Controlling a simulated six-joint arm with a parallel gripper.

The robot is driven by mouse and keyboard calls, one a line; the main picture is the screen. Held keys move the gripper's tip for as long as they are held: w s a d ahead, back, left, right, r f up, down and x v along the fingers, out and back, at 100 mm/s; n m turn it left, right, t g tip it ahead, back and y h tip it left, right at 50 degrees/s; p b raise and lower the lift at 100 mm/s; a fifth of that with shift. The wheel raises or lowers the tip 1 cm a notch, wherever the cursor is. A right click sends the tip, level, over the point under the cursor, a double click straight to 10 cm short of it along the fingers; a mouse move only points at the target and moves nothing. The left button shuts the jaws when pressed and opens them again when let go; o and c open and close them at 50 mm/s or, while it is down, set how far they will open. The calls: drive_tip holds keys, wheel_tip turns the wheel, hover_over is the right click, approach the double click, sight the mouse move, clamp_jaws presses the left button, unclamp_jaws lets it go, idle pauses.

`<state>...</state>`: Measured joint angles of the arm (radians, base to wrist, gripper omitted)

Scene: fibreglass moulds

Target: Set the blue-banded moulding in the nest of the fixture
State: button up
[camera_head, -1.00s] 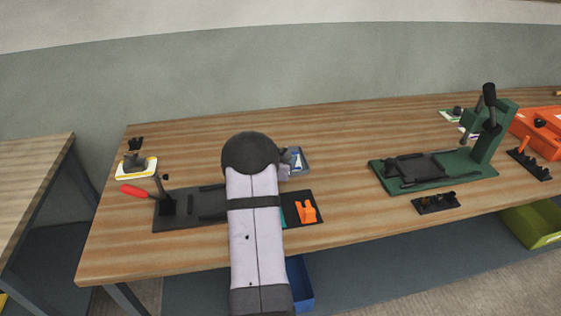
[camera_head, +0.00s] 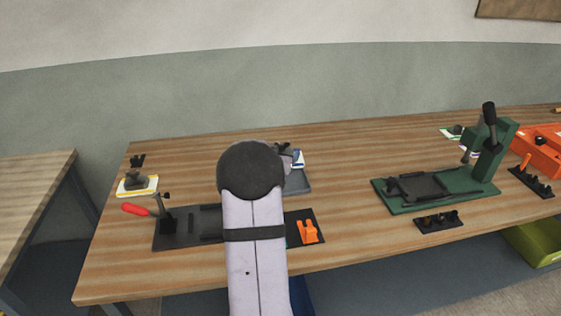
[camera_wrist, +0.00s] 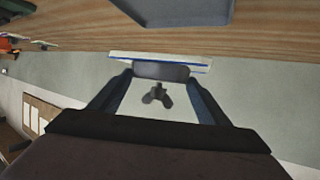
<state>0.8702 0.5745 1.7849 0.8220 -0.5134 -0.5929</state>
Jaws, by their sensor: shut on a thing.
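The white, blue-banded moulding (camera_head: 299,158) is in my gripper (camera_head: 288,152), in the head view partly hidden by my arm, apparently above a grey tray. In the wrist view the moulding's blue-edged strip (camera_wrist: 160,58) lies across the two fingertips (camera_wrist: 160,75), with a dark grey part beside it. A black base (camera_head: 180,232) with a red-handled clamp (camera_head: 150,211) lies left of my arm; my arm hides its middle. A green fixture (camera_head: 390,204) with a lever press and a dark framed recess (camera_head: 422,187) stands at right. I cannot tell which holds the nest.
The grey tray (camera_head: 298,183) is on the bench behind my arm. A yellow-banded piece (camera_head: 137,187) lies at left, a green-edged one (camera_head: 452,132) at back right. An orange block (camera_head: 308,232), a black rack (camera_head: 438,222) and an orange bin (camera_head: 540,151) are nearby. The bench's back middle is clear.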

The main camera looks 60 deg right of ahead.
drive_tip(key=shift+r+p, duration=2.25)
drive_tip(key=shift+r, duration=0.2)
drive_tip(key=shift+w+a+f, duration=0.1)
drive_tip(key=shift+w+a, duration=0.2)
drive_tip(key=shift+a, duration=0.05)
drive_tip(key=w+a+f+p, duration=0.2)
drive_tip(key=w+a, duration=0.4)
drive_tip(key=a, duration=0.6)
drive_tip(key=n+t+p, duration=0.1)
drive_tip(key=p, duration=0.1)
hover_over(214, 224)
drive_tip(key=shift+f, duration=3.5)
drive_tip(key=shift+c, duration=0.2)
drive_tip(key=shift+s+f, duration=0.1)
drive_tip(key=shift+f, duration=1.95)
